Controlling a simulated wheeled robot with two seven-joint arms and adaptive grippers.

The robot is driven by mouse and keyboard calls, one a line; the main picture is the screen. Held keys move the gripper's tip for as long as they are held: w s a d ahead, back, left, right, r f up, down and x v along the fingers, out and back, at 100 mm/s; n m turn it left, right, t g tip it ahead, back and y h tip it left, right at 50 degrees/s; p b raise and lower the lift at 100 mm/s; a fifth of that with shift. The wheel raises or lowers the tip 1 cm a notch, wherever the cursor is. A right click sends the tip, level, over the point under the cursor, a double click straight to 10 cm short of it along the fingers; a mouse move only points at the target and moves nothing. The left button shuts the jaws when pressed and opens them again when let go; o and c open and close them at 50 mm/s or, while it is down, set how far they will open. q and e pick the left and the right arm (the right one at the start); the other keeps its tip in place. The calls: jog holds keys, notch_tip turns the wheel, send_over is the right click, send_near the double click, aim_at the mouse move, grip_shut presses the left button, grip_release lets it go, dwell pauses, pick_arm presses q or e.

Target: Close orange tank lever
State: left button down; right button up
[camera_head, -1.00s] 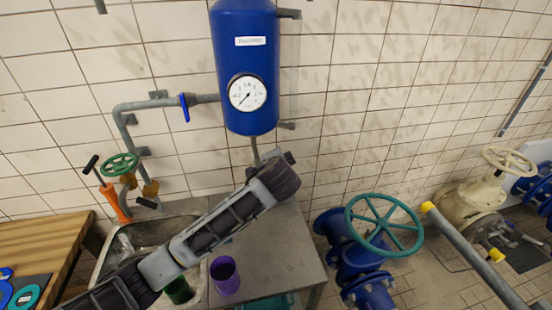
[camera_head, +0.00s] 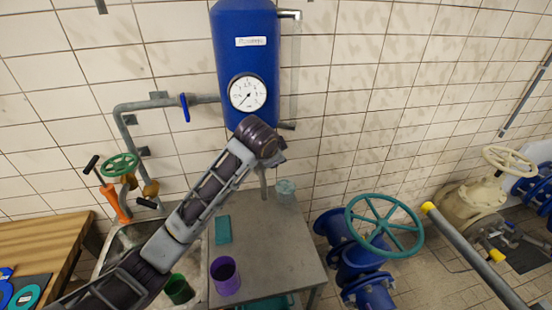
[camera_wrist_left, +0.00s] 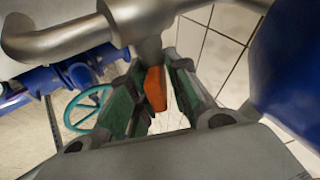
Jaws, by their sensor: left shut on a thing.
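The blue tank (camera_head: 245,50) with its round gauge hangs on the tiled wall in the head view. My left arm reaches up to the tank's lower end there and hides the lever and my fingers. In the left wrist view, the orange lever (camera_wrist_left: 154,92) hangs below a grey metal pipe (camera_wrist_left: 150,22). My left gripper (camera_wrist_left: 155,80) has its fingers on both sides of the lever and is shut on it. The blue tank also fills the right side of that view (camera_wrist_left: 292,75). My right gripper is not in view.
A grey table (camera_head: 275,245) stands below the tank, with a purple cup (camera_head: 225,275) and a teal block (camera_head: 223,230). A teal handwheel (camera_head: 384,225) on blue pipework is to the right. A blue-handled valve (camera_head: 184,107) sits left of the tank.

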pick_arm(q)
jog(key=shift+g+h, duration=0.3)
jog(key=shift+g, duration=0.3)
jog(key=shift+m, duration=0.3)
jog(key=c, duration=1.5)
grip_release()
jog(key=shift+r, duration=0.1)
jog(key=shift+v, duration=5.95)
jog(key=shift+w+a, duration=0.15)
jog(key=shift+w, duration=0.05)
